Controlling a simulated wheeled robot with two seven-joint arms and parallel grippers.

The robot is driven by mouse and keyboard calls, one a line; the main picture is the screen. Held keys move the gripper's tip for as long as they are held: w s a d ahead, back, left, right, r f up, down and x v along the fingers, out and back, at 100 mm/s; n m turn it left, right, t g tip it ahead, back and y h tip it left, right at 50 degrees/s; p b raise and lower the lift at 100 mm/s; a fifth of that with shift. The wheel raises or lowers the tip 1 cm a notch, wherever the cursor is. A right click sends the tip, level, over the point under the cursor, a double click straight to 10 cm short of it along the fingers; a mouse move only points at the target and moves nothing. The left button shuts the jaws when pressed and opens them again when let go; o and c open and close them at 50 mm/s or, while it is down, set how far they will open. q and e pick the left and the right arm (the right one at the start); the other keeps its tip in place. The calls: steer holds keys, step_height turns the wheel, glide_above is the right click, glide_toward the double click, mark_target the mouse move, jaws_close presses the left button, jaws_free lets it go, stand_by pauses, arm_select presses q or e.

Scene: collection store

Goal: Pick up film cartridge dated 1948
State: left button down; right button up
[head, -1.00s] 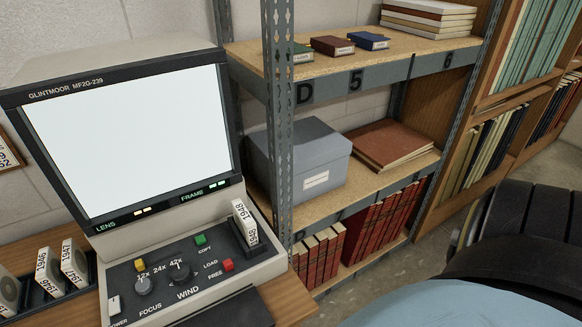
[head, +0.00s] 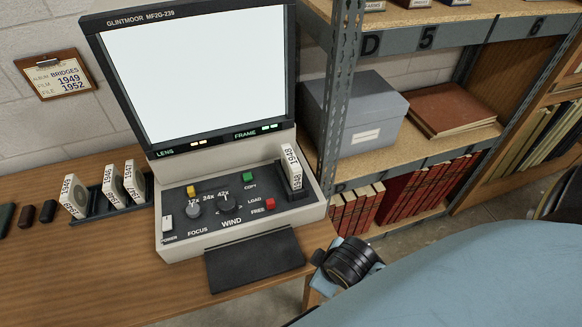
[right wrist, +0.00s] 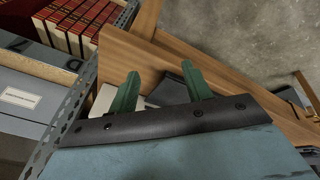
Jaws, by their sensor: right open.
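The film cartridge dated 1948 (head: 290,167) is white with black digits. It stands upright in the dark holder at the right end of the reader's control panel (head: 228,203). My right gripper (right wrist: 162,90) shows in the right wrist view with two green fingers spread apart and nothing held between them. A pale edge and a dark panel lie beyond the fingers, beside the wooden desk edge. I cannot make out the cartridge in that view. In the head view my right arm comes in at the lower right, apart from the cartridge. My left gripper is not in view.
A black rack (head: 143,190) on the desk (head: 120,265) holds cartridges marked 1946 and 1947 and another. The reader's screen (head: 190,75) rises behind the panel. A metal shelf post (head: 338,110) stands close right of the cartridge, with a grey box (head: 355,115) beyond.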

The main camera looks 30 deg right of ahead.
steer(key=w+d+r+n+t+h, duration=0.2)
steer(key=w+d+r+n+t, duration=0.35)
steer(key=n, duration=0.75)
steer(key=n+t, duration=0.4)
steer(key=n, duration=1.1)
glide_toward(291, 160)
steer(key=shift+g, duration=0.25)
steer(key=b+x, duration=0.1)
steer(key=x, duration=1)
steer(key=shift+w+d+f, duration=0.15)
steer(key=shift+d+f, duration=0.05)
jaws_close()
